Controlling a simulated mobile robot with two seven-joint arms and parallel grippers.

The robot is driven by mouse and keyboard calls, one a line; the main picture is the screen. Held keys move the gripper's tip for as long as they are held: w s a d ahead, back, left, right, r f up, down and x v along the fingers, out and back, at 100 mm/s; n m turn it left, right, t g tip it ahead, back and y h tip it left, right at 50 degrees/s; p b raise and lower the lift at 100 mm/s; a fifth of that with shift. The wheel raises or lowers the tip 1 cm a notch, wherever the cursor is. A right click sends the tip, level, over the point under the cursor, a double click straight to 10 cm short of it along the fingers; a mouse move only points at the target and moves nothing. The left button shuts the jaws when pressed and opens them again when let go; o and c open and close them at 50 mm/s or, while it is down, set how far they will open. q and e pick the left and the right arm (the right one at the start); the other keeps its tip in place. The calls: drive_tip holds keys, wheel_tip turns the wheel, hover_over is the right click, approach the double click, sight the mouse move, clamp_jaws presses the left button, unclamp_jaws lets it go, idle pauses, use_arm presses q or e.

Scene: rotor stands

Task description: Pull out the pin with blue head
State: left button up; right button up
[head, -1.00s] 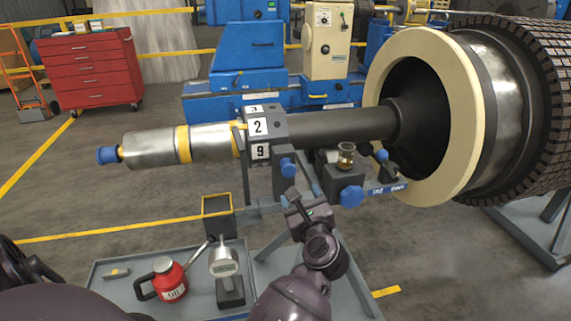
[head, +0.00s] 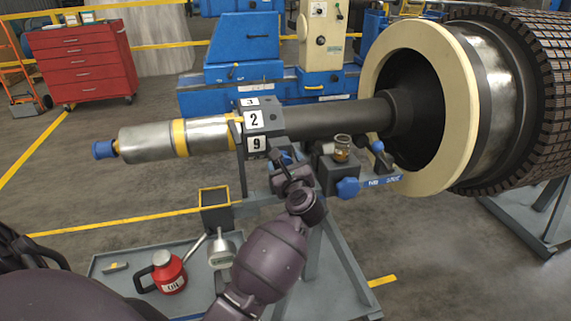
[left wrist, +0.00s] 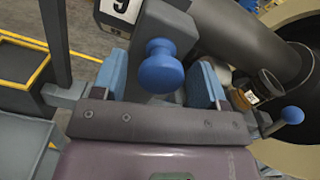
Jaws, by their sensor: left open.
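The pin's round blue head (head: 286,159) sticks out of the lower front of the dark block (head: 262,117) marked 3, 2 and 9, partly hidden by my left gripper (head: 281,170). In the left wrist view the blue head (left wrist: 161,68) sits between the two blue fingers of my left gripper (left wrist: 160,85), with a gap on each side. The fingers are open and hold nothing. The pin's shaft is hidden behind its head. My right gripper is not in view.
The big rotor (head: 490,100) fills the right.

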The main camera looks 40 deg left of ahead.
use_arm(q)
drive_tip(key=shift+w, duration=0.1)
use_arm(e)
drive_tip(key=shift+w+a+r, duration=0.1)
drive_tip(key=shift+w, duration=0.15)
use_arm(q)
drive_tip(key=shift+c, duration=0.5)
drive_tip(key=shift+c, duration=1.1)
clamp_jaws()
drive_tip(key=shift+d, duration=0.1)
drive_tip(key=v, duration=0.3)
drive_tip(key=shift+f, duration=0.15)
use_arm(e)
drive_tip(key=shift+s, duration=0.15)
